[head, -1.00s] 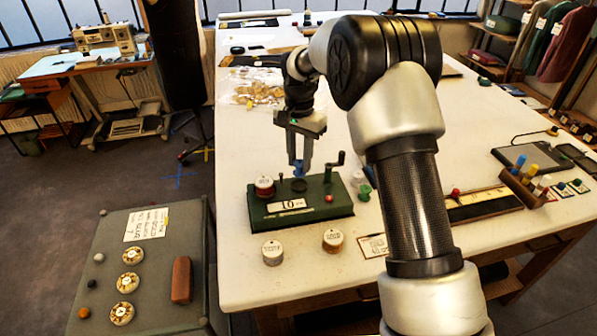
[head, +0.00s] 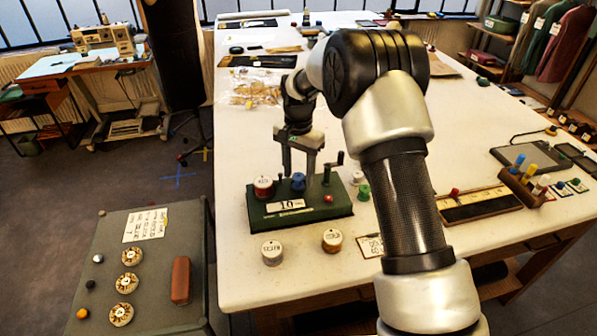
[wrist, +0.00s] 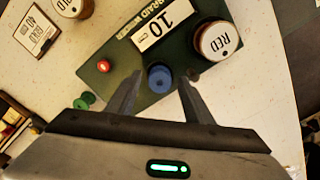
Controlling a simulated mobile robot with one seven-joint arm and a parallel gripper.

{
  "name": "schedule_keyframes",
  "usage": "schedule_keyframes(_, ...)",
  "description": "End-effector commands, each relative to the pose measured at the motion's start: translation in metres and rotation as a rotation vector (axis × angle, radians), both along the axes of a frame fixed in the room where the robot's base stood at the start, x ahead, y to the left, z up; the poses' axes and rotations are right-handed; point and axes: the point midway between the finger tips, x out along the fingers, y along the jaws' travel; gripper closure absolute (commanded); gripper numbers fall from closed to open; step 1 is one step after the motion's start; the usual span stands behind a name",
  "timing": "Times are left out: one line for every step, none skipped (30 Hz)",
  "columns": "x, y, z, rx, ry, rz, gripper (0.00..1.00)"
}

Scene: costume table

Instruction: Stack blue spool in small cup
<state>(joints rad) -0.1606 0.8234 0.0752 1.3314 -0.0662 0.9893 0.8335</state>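The blue spool (head: 298,182) stands upright on the green braid winder box (head: 330,208), at the place of a small dark round cup. The cup is now hidden by the spool, so I cannot tell how deep the spool sits. In the wrist view the blue spool (wrist: 160,78) shows from above, between my two fingers. My gripper (head: 299,172) is open just above and around the spool. In the wrist view a gap shows on both sides of the spool between the fingertips (wrist: 163,74).
The red-labelled spool (head: 264,187) stands on the box just left of my gripper. The crank and green post (head: 327,174) stand close on the right. Two labelled spools stand in front, one silver (head: 272,252), one gold (head: 332,240). A green spool (head: 364,192) lies right of the box.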

Motion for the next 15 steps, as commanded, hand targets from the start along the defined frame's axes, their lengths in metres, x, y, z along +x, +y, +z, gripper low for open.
schedule_keyframes(0.000,0.000,0.000,0.000,0.000,0.000,0.53)
schedule_keyframes(0.000,0.000,0.000,0.000,0.000,0.000,0.53)
schedule_keyframes(0.000,0.000,0.000,0.000,0.000,0.000,0.53)
schedule_keyframes(0.000,0.000,0.000,0.000,0.000,0.000,0.53)
schedule_keyframes(0.000,0.000,0.000,0.000,0.000,0.000,0.53)
schedule_keyframes(0.000,0.000,0.000,0.000,0.000,0.000,0.53)
schedule_keyframes(0.000,0.000,0.001,0.000,0.000,0.000,0.53)
schedule_keyframes(0.000,0.000,0.001,0.001,-0.001,0.000,0.53)
schedule_keyframes(0.000,0.000,0.003,0.001,-0.001,0.000,0.53)
schedule_keyframes(0.000,0.000,0.006,0.001,-0.001,0.000,0.53)
schedule_keyframes(0.000,0.000,0.009,0.000,-0.001,0.000,0.53)
schedule_keyframes(0.001,0.000,0.012,0.001,-0.002,0.000,0.53)
schedule_keyframes(0.001,0.000,0.015,0.001,-0.004,0.000,0.53)
schedule_keyframes(0.001,0.000,0.020,0.001,-0.004,0.000,0.53)
schedule_keyframes(0.002,0.000,0.028,0.001,-0.006,0.000,0.53)
